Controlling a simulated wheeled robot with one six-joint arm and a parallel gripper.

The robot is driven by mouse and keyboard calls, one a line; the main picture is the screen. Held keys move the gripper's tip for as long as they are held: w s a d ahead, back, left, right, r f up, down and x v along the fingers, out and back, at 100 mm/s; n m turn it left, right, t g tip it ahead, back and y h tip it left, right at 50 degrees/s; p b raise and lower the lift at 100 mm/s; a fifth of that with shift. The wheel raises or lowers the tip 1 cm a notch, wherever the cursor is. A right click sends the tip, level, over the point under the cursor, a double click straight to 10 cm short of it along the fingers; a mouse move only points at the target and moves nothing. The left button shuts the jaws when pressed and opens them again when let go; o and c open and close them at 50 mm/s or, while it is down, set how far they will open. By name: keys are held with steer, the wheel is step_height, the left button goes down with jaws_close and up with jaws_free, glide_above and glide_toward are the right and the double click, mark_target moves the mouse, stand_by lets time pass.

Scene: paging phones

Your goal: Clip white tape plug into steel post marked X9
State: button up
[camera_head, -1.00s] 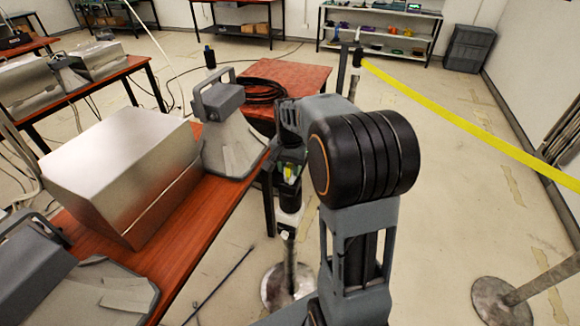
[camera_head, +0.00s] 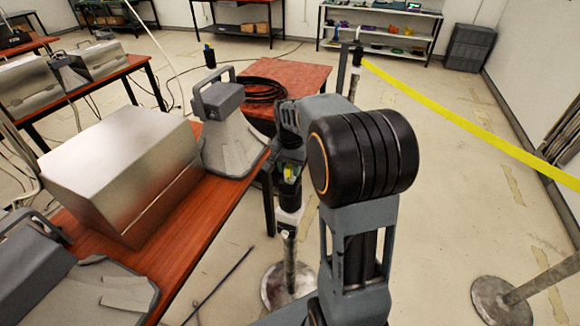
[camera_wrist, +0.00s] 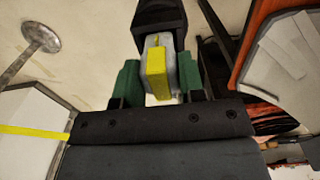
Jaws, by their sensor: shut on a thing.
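My gripper (camera_wrist: 158,80) shows in the wrist view with its green finger pads on either side of a pale plug (camera_wrist: 150,42) with a yellow strip (camera_wrist: 157,74). It is shut on this plug. A black post head (camera_wrist: 160,16) lies just beyond the plug; I cannot tell whether the plug is seated in it. In the head view my gripper (camera_head: 290,170) is at the top of a steel post (camera_head: 289,250) with a round base, partly hidden by my arm. No X9 marking is readable.
A red-brown table (camera_head: 180,250) with a metal box (camera_head: 125,175) and a grey phone-like unit (camera_head: 230,130) stands close on the left. Yellow tape (camera_head: 470,120) runs from a farther post (camera_head: 354,75) to the right. Another post base (camera_head: 500,302) stands at lower right.

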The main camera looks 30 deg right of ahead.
steer(key=shift+f+b, duration=0.3)
steer(key=shift+f, duration=0.25)
steer(key=shift+r, duration=0.25)
steer(key=shift+r+p, duration=0.6)
steer(key=shift+p, duration=0.15)
steer(key=shift+f+b, duration=0.5)
steer(key=shift+f, duration=0.35)
stand_by(0.9)
steer(key=o, duration=0.6)
steer(key=shift+o, duration=0.2)
steer(key=shift+r, duration=0.1)
